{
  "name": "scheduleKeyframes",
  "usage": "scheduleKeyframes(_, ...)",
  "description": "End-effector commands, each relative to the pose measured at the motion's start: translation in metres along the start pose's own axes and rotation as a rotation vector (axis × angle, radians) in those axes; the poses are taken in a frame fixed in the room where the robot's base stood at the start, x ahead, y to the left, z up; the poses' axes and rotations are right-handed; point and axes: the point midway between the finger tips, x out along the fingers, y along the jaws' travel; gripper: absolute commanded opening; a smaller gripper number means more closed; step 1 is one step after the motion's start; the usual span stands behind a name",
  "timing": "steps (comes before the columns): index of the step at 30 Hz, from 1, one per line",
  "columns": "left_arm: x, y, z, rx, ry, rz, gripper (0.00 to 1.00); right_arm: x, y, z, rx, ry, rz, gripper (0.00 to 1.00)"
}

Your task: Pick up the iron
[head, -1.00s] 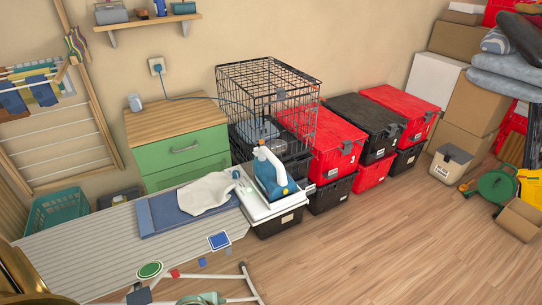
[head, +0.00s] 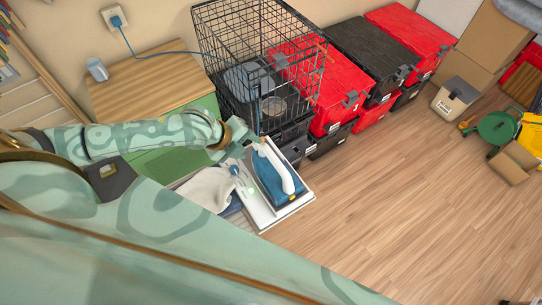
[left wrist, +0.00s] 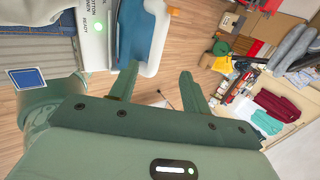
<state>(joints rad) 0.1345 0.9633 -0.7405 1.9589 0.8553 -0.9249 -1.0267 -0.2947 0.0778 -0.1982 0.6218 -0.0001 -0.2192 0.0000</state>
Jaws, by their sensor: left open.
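The blue iron (head: 267,182) with a white handle stands on a white stand (head: 305,197) in the head view. My left gripper (head: 246,138) reaches in from the left, just behind the iron near the wire cage; its fingertips are hard to make out there. In the left wrist view, my left gripper (left wrist: 158,84) is open with nothing between its fingers. The iron (left wrist: 134,40) shows there beyond the left finger, partly cut off by the top edge. My right gripper is not in view.
A black wire cage (head: 228,57) stands right behind the iron, with a blue cord along it. A green cabinet (head: 203,110) is at left, and a white cloth (head: 207,188) lies beside the stand. Red and black totes (head: 375,48) line the wall.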

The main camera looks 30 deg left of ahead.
Motion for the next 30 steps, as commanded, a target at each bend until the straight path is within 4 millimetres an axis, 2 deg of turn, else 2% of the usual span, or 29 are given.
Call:
scheduleKeyframes(4,0.031,0.001,-0.002,-0.004,0.003,0.000,0.48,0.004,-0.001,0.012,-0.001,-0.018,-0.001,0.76)
scheduleKeyframes(9,0.074,0.000,-0.001,-0.005,0.002,-0.001,0.48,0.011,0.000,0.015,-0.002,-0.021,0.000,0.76)
scheduleKeyframes(12,0.093,0.001,0.000,-0.005,0.001,-0.001,0.48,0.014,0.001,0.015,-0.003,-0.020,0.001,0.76)
scheduleKeyframes(19,0.112,0.001,0.000,-0.003,0.000,-0.001,0.48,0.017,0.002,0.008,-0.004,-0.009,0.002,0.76)
scheduleKeyframes(27,0.153,0.004,0.001,-0.004,0.001,-0.001,0.48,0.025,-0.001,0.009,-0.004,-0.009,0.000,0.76)
scheduleKeyframes(30,0.158,0.004,0.002,-0.002,0.000,-0.001,0.48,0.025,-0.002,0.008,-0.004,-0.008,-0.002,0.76)
